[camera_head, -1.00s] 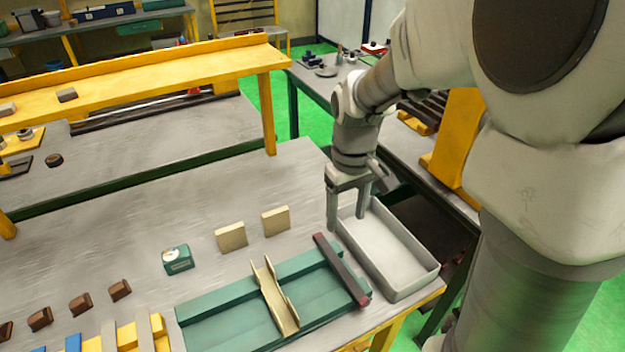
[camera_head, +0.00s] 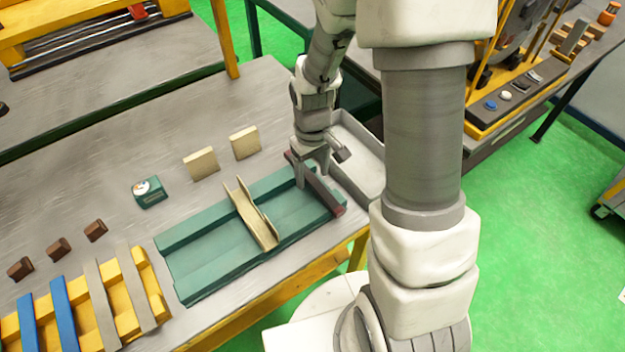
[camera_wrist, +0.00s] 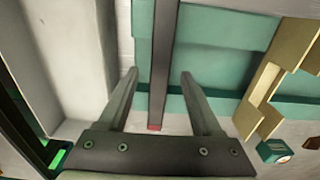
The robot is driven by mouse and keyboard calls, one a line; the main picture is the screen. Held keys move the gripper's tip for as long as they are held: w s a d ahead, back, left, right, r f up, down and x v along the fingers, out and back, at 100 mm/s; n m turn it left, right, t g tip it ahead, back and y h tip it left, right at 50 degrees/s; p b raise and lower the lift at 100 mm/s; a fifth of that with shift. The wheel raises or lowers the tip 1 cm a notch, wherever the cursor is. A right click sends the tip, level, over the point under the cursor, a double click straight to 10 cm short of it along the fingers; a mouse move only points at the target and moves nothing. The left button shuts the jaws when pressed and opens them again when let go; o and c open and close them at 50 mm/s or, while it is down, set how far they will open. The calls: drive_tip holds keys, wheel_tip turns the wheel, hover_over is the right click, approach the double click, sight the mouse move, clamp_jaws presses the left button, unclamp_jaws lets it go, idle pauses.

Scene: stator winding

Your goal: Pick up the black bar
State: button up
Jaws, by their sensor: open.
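The black bar (camera_head: 325,192) is a long dark bar with reddish ends. It lies across the right end of the green tray (camera_head: 200,265) in the head view. My gripper (camera_head: 312,182) is over the bar, its fingers pointing down. In the wrist view the bar (camera_wrist: 163,60) runs between the two open fingers of my gripper (camera_wrist: 159,75), with a gap on each side. The bar's reddish end (camera_wrist: 154,127) shows near the gripper's base. Whether the fingertips reach down to the bar's height is hard to tell.
A white bin (camera_head: 362,160) stands right beside the bar. A tan channel piece (camera_head: 250,215) sits across the green tray. Two tan blocks (camera_head: 201,163) (camera_head: 244,143) and a small green box (camera_head: 149,192) stand behind it. A yellow rack (camera_head: 140,290) is at the lower left.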

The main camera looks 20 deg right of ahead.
drive_tip(key=shift+f, duration=0.5)
clamp_jaws()
idle(1.1)
